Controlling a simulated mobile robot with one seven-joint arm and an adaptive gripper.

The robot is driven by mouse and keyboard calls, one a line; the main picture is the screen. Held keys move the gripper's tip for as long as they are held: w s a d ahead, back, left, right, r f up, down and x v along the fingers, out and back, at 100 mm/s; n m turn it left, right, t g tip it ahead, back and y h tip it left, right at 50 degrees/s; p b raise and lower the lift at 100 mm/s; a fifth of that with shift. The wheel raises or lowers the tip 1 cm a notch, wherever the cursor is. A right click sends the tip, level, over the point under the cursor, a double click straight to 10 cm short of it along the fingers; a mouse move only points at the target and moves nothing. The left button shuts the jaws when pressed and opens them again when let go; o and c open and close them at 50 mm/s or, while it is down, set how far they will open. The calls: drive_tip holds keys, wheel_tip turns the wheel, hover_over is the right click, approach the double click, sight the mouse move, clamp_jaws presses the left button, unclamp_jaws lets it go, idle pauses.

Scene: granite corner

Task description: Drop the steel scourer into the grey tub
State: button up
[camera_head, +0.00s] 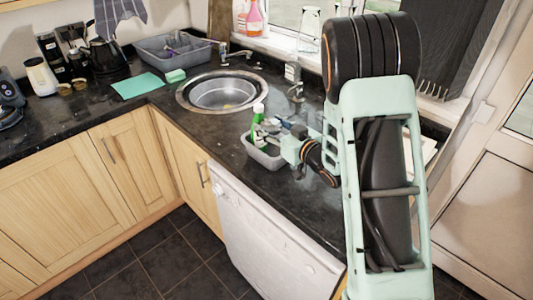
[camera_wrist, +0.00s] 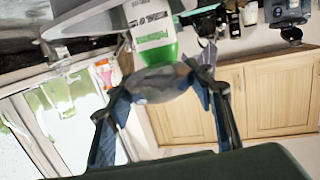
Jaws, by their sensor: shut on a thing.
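The grey tub (camera_head: 262,157) stands on the dark worktop, right of the sink, with a green and white bottle (camera_head: 258,113) upright in or right beside it. My gripper (camera_head: 276,132) is over the tub in the head view. In the wrist view my gripper (camera_wrist: 158,88) is shut on a rounded, blurred grey thing, the steel scourer (camera_wrist: 165,84), held between both fingertips. The bottle's green and white label (camera_wrist: 152,35) shows right behind it. The scourer is too small to make out in the head view. The tub's inside is mostly hidden by my gripper.
A round metal sink (camera_head: 222,92) with a tap lies to the left. A soap dispenser (camera_head: 293,73) stands near the window. The worktop's front edge is close to the tub.

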drive_tip(key=shift+f, duration=0.55)
drive_tip(key=o, duration=1)
drive_tip(key=shift+c, duration=0.2)
drive_tip(key=v, duration=1.2)
